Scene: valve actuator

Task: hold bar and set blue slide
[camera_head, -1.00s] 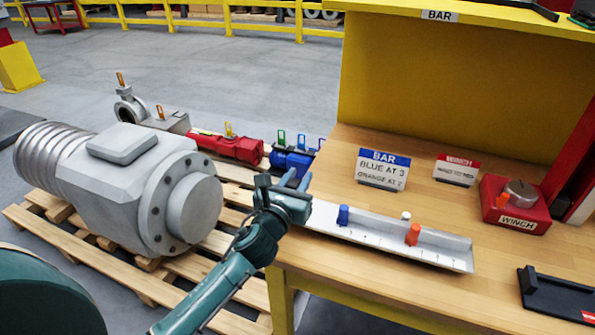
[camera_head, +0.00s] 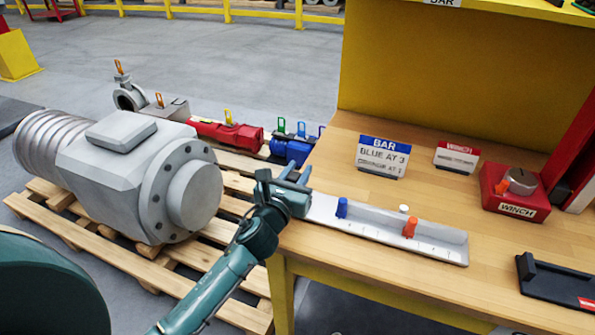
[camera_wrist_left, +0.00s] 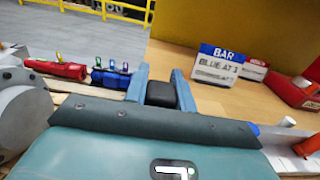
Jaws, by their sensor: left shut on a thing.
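The bar (camera_head: 375,238) is a pale grey rail with a marked scale, lying along the front left edge of the wooden table. The blue slide (camera_head: 342,208) stands near its left end. An orange slide (camera_head: 410,227) stands further right, with a white knob (camera_head: 404,209) behind it. My left gripper (camera_head: 290,178) is at the bar's left end and is shut on the bar; its fingers hide that end. In the left wrist view a dark block (camera_wrist_left: 161,94) shows between the fingers. The blue slide is mostly hidden there behind the gripper body. My right gripper is out of view.
A sign (camera_head: 383,156) reads BAR, BLUE AT 3; its lower line is blurred. Behind the bar stand a small red-topped sign (camera_head: 456,157) and a red winch box (camera_head: 515,192). A black tray (camera_head: 557,283) lies front right. A grey valve actuator (camera_head: 120,180) sits on a pallet at left.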

